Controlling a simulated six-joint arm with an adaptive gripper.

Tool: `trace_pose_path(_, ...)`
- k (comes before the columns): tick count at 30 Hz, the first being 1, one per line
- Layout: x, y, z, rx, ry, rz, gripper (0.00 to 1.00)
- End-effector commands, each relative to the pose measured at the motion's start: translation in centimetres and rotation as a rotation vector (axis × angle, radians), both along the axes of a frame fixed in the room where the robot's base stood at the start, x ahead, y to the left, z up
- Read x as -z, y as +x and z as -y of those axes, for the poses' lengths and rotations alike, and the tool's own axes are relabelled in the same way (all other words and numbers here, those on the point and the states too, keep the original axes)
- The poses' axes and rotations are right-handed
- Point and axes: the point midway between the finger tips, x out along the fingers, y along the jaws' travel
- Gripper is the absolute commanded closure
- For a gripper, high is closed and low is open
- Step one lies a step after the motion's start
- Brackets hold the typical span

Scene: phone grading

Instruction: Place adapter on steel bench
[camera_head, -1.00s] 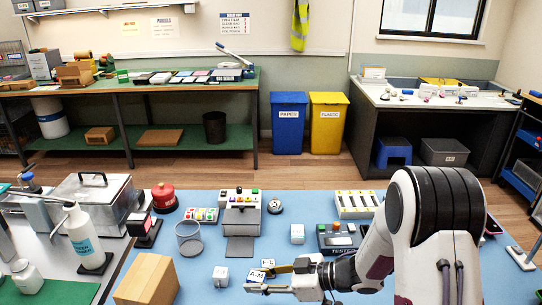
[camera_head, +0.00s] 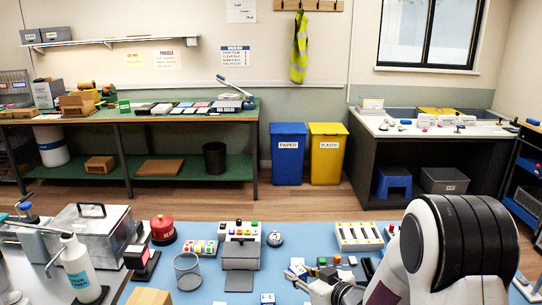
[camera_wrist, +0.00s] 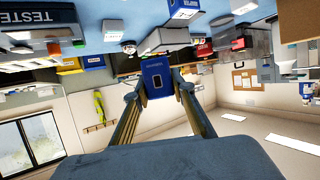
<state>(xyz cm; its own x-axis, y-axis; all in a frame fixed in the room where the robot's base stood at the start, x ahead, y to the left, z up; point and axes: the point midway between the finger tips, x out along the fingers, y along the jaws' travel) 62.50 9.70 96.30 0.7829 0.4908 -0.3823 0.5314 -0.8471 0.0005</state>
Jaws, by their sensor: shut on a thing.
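In the wrist view my gripper (camera_wrist: 158,82) is shut on the adapter (camera_wrist: 157,72), a small block whose blue face with a pale-edged dark port shows between the fingertips. The steel bench (camera_head: 22,268) is at the left of the head view, well away from my gripper.
A red canister (camera_head: 162,230), a wire cup (camera_head: 187,270), a grey device (camera_head: 241,254) and a cardboard box (camera_head: 149,297) are nearby.

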Motion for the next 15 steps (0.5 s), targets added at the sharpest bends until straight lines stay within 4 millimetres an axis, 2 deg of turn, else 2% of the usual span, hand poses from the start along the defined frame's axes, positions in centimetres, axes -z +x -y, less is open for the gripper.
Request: trace_pose_path(15, -1.8, 0.4, 6.0, 0.308, 0.000, 0.000, 0.94)
